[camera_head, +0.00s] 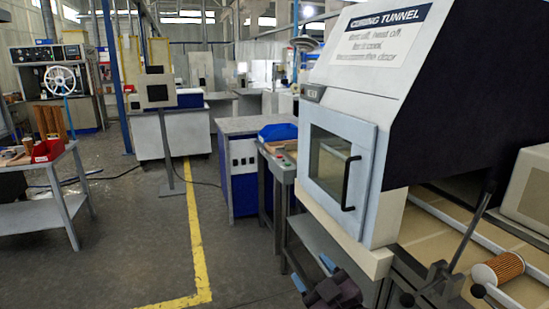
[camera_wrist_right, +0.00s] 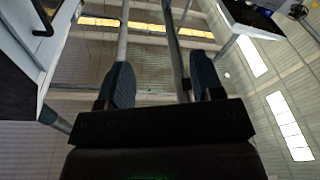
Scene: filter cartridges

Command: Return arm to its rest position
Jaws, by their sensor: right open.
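My right gripper (camera_head: 313,272) is low in the head view, in front of the curing tunnel (camera_head: 355,120). Its two blue-padded fingers are apart. In the right wrist view the open fingers (camera_wrist_right: 162,82) have nothing between them but background. My left gripper is in neither view. An orange pleated filter cartridge (camera_head: 498,268) lies on its side at the lower right, by the tan conveyor bed (camera_head: 440,235). The tunnel's small windowed door (camera_head: 338,165) with a black handle is closed.
A dark lever (camera_head: 470,230) with a ball knob stands near the cartridge. A workbench (camera_head: 240,125) with a blue bin (camera_head: 278,131) is beyond the tunnel. A cart with a red bin (camera_head: 46,151) is at the left. The floor left of the yellow line (camera_head: 198,250) is mostly clear.

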